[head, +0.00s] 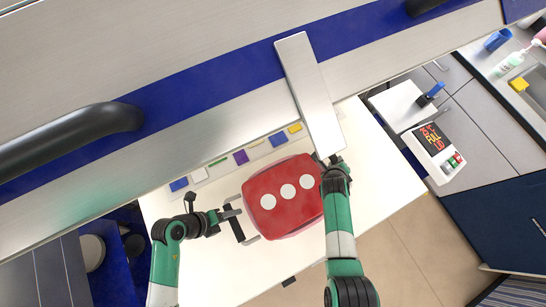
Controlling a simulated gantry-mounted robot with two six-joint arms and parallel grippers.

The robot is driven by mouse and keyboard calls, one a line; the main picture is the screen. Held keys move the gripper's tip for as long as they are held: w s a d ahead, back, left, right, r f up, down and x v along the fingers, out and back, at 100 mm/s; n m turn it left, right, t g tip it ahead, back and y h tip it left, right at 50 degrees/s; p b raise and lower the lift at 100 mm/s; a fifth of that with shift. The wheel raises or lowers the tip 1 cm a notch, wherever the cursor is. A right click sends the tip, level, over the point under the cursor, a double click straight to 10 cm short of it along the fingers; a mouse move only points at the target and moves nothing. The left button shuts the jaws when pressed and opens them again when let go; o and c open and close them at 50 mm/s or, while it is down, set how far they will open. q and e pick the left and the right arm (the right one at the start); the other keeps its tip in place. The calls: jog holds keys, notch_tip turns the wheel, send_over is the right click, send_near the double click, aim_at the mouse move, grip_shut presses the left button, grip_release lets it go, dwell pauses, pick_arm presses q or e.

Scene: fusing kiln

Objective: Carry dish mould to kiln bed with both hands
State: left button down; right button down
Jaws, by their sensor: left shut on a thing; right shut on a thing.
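The dish mould (268,222) is a red rounded square with three white discs in a diagonal row, seen above the white table. My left gripper (232,212) is shut on the mould's left side, at this handle. My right gripper (331,163) is at the mould's right edge, shut on it; my green arm and a grey metal bar hide its grip. I cannot tell whether the mould touches the table. The kiln bed is not clearly visible.
A large metal panel with a blue stripe (215,82) and black handles (75,135) covers the top left. The flat grey bar (309,92) hangs down from it. Small coloured pieces (241,157) line the white table (385,190).

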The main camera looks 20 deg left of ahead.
jog(key=shift+w+r, duration=0.1)
jog(key=shift+w, duration=0.05)
